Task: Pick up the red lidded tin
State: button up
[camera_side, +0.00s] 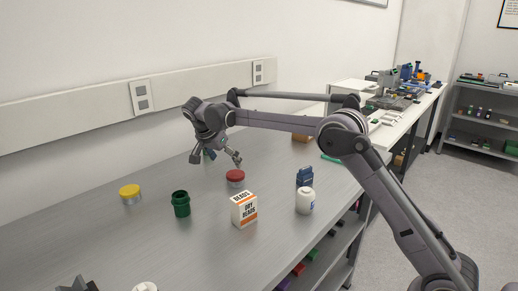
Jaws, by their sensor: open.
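The red lidded tin (235,177) stands upright on the grey metal bench (110,245), near the middle of the view. I cannot tell whether that finger touches the tin. A small greenish thing shows partly hidden behind the gripper.
A green jar (181,204) and a yellow-lidded tin (130,194) stand left of the red tin. A white and orange box (244,209), a white bottle (305,201) and a blue container (305,177) stand to the front and right. The bench's front left is mostly clear.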

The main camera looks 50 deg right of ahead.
aim_at(235, 174)
jog(key=x, duration=1)
jog(key=shift+d, duration=0.1)
jog(key=c, duration=1.3)
